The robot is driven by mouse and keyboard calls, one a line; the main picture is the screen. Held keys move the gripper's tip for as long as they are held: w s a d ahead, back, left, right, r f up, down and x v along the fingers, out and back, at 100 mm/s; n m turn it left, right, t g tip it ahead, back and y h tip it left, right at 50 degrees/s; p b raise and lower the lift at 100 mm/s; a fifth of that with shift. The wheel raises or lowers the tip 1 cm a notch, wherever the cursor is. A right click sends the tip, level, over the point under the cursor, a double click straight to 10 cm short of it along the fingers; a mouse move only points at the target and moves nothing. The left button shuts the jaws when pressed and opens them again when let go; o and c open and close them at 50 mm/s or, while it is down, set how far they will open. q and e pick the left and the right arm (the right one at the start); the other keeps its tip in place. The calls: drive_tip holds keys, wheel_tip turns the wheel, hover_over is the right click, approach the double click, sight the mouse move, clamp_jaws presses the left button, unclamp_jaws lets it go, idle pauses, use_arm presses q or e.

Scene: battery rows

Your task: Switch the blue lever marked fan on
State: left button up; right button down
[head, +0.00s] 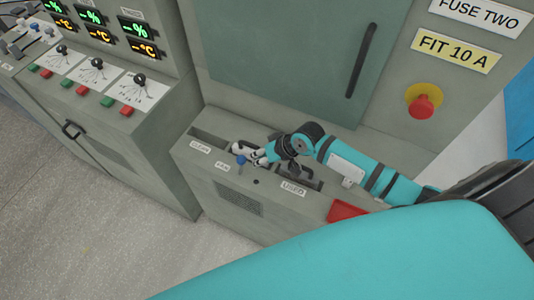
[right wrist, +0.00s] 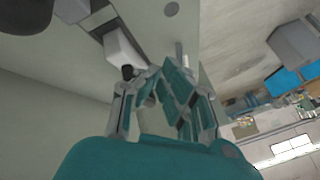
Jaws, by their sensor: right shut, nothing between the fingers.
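The blue lever (head: 241,160) is a small blue-tipped stick on the top of the low grey box, beside a small label (head: 222,166) that seems to read FAN. My right gripper (head: 260,157) is just right of the lever in the head view, with its fingers shut and empty. I cannot tell whether it touches the lever. In the right wrist view the shut fingers (right wrist: 168,84) have a thin pale rod (right wrist: 179,54) close beyond them; its colour is unclear there. Which way the lever is set is hard to tell. My left gripper is not in view.
The low grey box (head: 240,205) has recessed slots, a USED label (head: 293,188) and a red tray (head: 346,211). A cabinet with a red stop button (head: 423,106) stands behind. A console with knobs (head: 97,64) stands left. Floor at lower left is clear.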

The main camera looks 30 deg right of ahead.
drive_tip(key=shift+w+a+f, duration=0.25)
drive_tip(key=shift+a+f, duration=0.05)
drive_tip(key=shift+f, duration=0.25)
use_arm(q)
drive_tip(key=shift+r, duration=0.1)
